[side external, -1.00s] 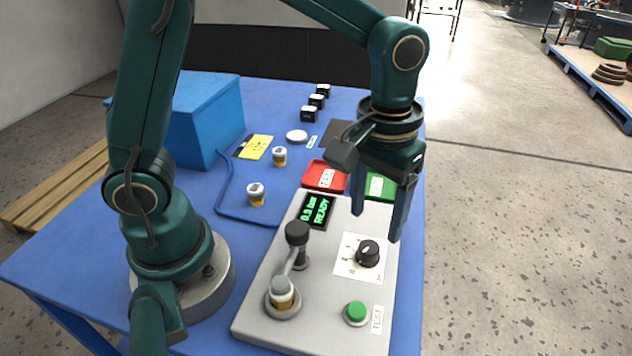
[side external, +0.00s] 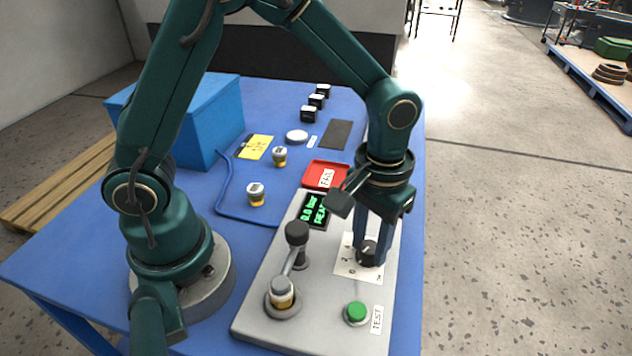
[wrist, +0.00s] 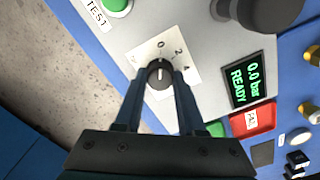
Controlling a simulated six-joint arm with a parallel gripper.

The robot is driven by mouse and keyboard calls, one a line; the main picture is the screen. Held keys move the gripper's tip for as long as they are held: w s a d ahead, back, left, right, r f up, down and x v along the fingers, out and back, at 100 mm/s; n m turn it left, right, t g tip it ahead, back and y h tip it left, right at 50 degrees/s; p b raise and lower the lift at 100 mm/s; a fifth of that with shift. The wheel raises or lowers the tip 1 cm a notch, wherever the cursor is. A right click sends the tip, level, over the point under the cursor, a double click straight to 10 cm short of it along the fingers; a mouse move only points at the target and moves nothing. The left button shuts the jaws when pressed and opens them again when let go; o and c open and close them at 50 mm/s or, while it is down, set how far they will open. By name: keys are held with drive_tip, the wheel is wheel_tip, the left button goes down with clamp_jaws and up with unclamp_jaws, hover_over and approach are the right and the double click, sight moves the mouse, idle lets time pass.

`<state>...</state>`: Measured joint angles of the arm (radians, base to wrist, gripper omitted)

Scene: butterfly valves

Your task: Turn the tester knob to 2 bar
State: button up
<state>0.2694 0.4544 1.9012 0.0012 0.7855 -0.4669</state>
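The tester (side external: 262,312) is a light grey panel at the table's front right. Its black knob (side external: 368,252) sits on a white dial plate (side external: 350,262); the wrist view shows the knob (wrist: 160,73) with its white mark in line with the 0. The 2 and 4 are printed to the right of the 0 there. My gripper (side external: 371,250) points down over the knob. In the wrist view my gripper (wrist: 160,78) has a finger against each side of the knob, closed on it. The display (wrist: 247,80) reads 0.0 bar READY.
A green button (side external: 356,312) is near the knob, with a TEST label. A lever with a black grip (side external: 297,234) and a seated valve (side external: 281,293) stand left of the knob. A red tray (side external: 325,174) lies behind the tester; a green tray (wrist: 215,129) shows beside it.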

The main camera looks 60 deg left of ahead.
clamp_jaws()
drive_tip(key=shift+m, duration=0.3)
drive_tip(key=m, duration=0.2)
drive_tip(key=shift+m, duration=2.5)
drive_tip(key=o, duration=1)
unclamp_jaws()
drive_tip(key=shift+o, duration=0.2)
